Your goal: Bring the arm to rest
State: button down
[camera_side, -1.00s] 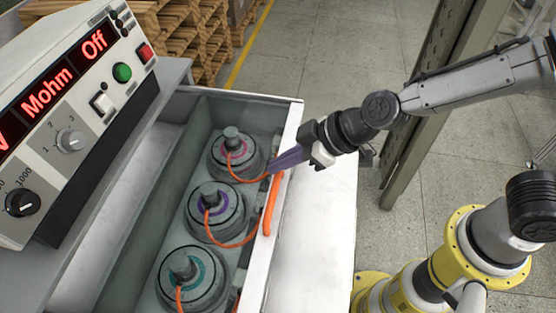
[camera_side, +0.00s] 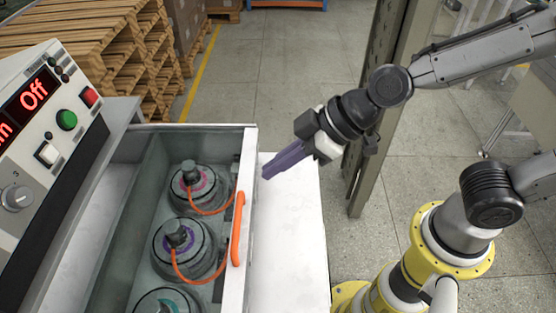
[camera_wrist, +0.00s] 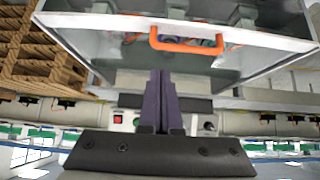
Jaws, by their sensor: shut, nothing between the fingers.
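My gripper (camera_side: 268,173) has purple fingers that are pressed together with nothing between them. In the side view it hangs over the white table top, to the right of the tray's orange handle (camera_side: 238,228), and is apart from it. In the wrist view my gripper (camera_wrist: 161,75) shows from behind, its two fingers side by side, with the orange handle (camera_wrist: 187,45) beyond. My arm reaches in from the upper right.
The grey tray (camera_side: 250,150) holds several hub motors, such as one with a pink ring (camera_side: 195,188), with orange cables. A tester box (camera_side: 40,130) showing "Off" stands at the left. A metal post (camera_side: 385,130) rises behind my arm. Wooden pallets (camera_side: 90,40) stand at the back left.

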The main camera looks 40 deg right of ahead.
jog(key=w+d+r+m+t+h, duration=0.1)
jog(key=d+r+m+t+h, duration=0.15)
jog(key=d+r, duration=0.75)
jog(key=s+d+f+m+g+h, duration=0.3)
jog(key=s+d+m, duration=0.3)
jog(key=s+d, duration=0.6)
jog(key=shift+s+d+f, duration=0.15)
jog(key=shift+s+f, duration=0.45)
jog(key=shift+s, duration=0.35)
